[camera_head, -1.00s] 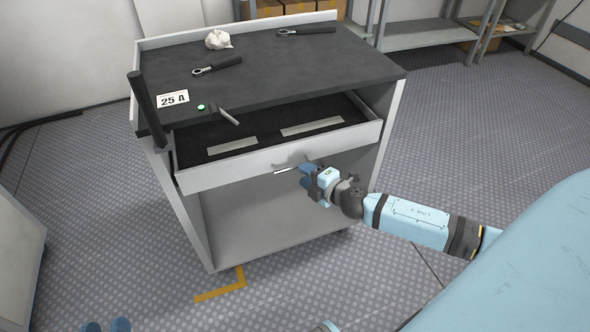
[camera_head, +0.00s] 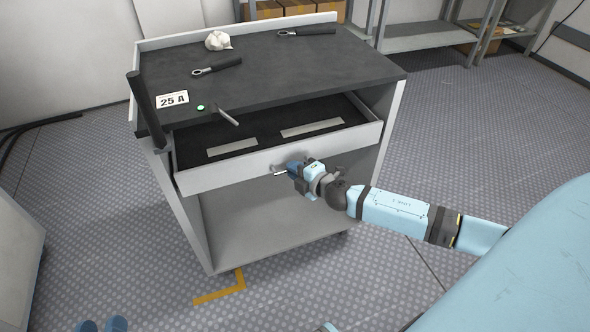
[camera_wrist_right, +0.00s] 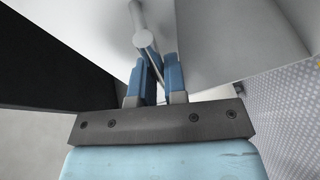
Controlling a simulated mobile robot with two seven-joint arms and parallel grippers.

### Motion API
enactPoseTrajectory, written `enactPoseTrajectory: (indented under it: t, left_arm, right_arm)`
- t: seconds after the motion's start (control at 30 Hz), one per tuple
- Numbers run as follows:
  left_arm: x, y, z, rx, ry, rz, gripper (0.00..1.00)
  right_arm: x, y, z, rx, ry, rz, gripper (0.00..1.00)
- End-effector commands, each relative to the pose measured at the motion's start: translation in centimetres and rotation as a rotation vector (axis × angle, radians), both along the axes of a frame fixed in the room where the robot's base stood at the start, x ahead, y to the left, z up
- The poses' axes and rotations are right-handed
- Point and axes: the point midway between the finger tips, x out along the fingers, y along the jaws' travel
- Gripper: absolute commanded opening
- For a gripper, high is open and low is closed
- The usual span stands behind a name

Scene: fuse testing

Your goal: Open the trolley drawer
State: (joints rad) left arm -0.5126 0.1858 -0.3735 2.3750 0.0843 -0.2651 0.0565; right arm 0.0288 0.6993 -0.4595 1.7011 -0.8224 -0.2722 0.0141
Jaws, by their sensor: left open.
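The grey trolley (camera_head: 205,225) stands in the middle of the head view. Its top drawer (camera_head: 235,172) is pulled partly out, and its dark inside with two pale strips shows. The metal drawer handle (camera_head: 279,172) is on the drawer's front; in the right wrist view the handle (camera_wrist_right: 142,30) lies at the blue fingertips. My right gripper (camera_head: 291,169) is at the handle's right part. Its fingers (camera_wrist_right: 158,75) stand close together with a narrow gap; whether they grip the handle is unclear. My left gripper (camera_head: 101,326) is open and empty at the bottom left edge, far from the trolley.
On the dark trolley top (camera_head: 290,70) lie two wrench-like tools (camera_head: 217,67) (camera_head: 305,31), a crumpled white item (camera_head: 218,40) and a "25 A" label (camera_head: 172,100). A black upright bar (camera_head: 145,108) is at its left. Metal shelves (camera_head: 430,35) stand behind. Floor right of the trolley is clear.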

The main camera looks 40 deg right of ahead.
Motion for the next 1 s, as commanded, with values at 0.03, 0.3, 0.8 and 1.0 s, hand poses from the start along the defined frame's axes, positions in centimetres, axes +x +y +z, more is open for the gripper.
enactPoseTrajectory:
  t: [0.03,0.3,0.8,1.0]
  left_arm:
    - [0.0,0.0,-0.1,0.001,0.002,0.0,0.43]
    - [0.1,0.0,-0.3,0.004,0.008,0.0,0.43]
    - [0.1,0.0,-0.8,0.0,0.022,0.009,0.43]
    - [-0.1,-0.3,0.5,-0.037,-0.038,-0.003,0.43]
  right_arm:
    - [0.0,0.0,0.0,0.0,0.001,0.0,0.0]
    - [-1.7,0.4,-0.1,0.003,0.003,0.001,0.0]
    - [-15.3,3.6,-0.3,0.006,0.005,-0.003,0.0]
    - [-20.3,4.8,-0.3,0.004,0.004,-0.005,0.0]
